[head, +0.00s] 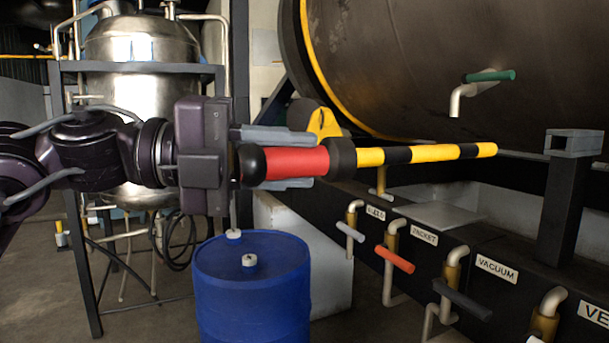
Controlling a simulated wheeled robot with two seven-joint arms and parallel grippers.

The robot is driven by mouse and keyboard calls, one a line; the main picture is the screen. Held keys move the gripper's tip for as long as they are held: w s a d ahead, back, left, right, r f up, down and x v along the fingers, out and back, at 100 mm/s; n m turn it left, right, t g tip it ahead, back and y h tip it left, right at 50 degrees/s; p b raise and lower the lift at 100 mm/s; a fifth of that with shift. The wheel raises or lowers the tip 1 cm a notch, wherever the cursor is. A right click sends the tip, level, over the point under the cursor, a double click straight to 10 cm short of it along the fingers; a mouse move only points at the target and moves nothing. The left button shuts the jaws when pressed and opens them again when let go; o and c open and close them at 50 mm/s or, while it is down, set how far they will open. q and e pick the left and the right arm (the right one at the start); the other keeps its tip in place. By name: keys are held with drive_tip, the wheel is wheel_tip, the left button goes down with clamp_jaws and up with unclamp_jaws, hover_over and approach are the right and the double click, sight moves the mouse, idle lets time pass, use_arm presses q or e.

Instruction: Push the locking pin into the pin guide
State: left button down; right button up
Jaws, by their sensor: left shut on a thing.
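The locking pin has a red grip (295,163), a black collar and a yellow-and-black striped shaft (430,153). My left gripper (290,160) is shut on the red grip, with one grey finger above and one below. The pin lies nearly level, its tip pointing right. A grey block on a dark post (574,143), which looks like the pin guide, stands at the right. In the picture the tip is left of the block, with a gap between them. My right gripper is not in view.
A large dark tank (420,60) with a green-handled valve (488,76) fills the back. Labelled valves, one with an orange handle (395,259), line the lower right. A blue drum (252,290) stands below the gripper. A steel vessel (150,60) stands at the left.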

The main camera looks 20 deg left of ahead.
use_arm(q)
drive_tip(key=shift+s+a+b, duration=0.85)
drive_tip(key=shift+s+b, duration=0.05)
drive_tip(key=shift+s, duration=0.1)
drive_tip(key=shift+s+a+b, duration=0.8)
drive_tip(key=shift+s+b, duration=0.05)
drive_tip(key=shift+s, duration=0.15)
drive_tip(key=b, duration=0.4)
approach(235, 163)
drive_tip(key=shift+s+d+f, duration=0.1)
drive_tip(key=shift+s+d, duration=0.35)
drive_tip(key=shift+d, duration=0.25)
drive_tip(key=shift+s+d+f, duration=0.1)
drive_tip(key=shift+s+d, duration=0.35)
drive_tip(key=shift+d, duration=0.25)
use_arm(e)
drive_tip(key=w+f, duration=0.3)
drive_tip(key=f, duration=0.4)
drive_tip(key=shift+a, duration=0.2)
use_arm(q)
drive_tip(key=shift+w, duration=0.1)
